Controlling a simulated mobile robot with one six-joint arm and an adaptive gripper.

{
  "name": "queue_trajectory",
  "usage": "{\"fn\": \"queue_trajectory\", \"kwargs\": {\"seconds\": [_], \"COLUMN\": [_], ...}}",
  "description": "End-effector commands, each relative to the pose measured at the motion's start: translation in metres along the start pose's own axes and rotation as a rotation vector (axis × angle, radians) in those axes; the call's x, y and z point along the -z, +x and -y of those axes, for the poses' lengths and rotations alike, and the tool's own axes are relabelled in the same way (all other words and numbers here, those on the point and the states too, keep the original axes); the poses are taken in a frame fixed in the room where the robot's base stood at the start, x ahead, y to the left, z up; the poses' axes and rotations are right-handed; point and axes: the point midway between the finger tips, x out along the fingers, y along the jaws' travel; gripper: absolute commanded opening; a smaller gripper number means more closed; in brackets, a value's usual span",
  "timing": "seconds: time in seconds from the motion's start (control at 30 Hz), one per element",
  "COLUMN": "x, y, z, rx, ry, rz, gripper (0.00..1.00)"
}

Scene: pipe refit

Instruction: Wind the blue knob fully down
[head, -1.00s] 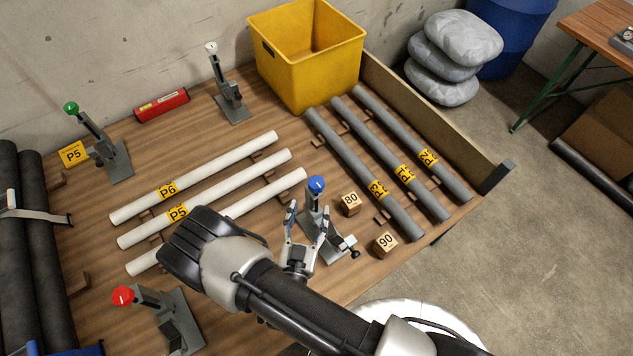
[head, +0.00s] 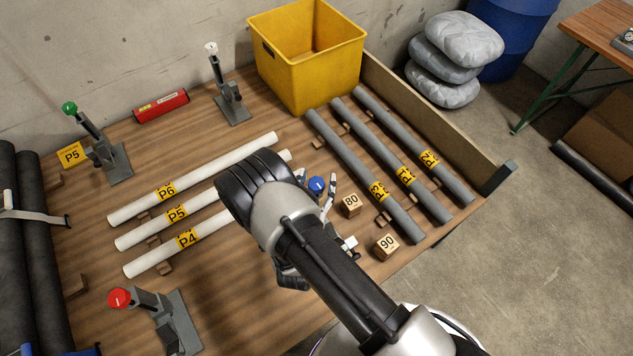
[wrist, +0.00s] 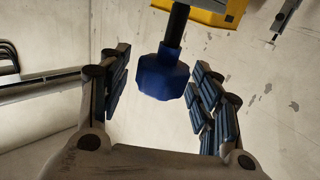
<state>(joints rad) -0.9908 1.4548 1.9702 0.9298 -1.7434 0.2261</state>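The blue knob (head: 317,184) tops a grey clamp stand near the middle of the bench; my arm hides most of that stand in the head view. In the wrist view the blue knob (wrist: 162,75) hangs on a dark shaft between the padded fingers of my gripper (wrist: 158,95). The fingers are apart, with clear gaps on both sides of the knob, the right one narrower. In the head view my gripper (head: 317,188) has a finger on each side of the knob, partly hidden by my wrist.
Wooden blocks marked 80 (head: 350,204) and 90 (head: 385,246) stand just right of the knob. Grey pipes (head: 365,175) lie beyond them; white pipes (head: 190,180) lie left. Other clamps have red (head: 119,298), green (head: 69,108) and white (head: 211,47) knobs. A yellow bin (head: 310,60) stands behind.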

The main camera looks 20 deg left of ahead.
Motion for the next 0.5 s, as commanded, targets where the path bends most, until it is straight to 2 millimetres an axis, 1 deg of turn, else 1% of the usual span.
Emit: {"fn": "queue_trajectory", "kwargs": {"seconds": [0.03,0.07,0.5], "x": [-0.0001,-0.0001,-0.0002], "y": [-0.0001,-0.0001,-0.0003], "z": [0.0,0.0,-0.0001], "rx": [0.0,0.0,0.0], "ry": [0.0,0.0,0.0], "rz": [0.0,0.0,0.0], "gripper": [0.52,0.5,0.21]}}
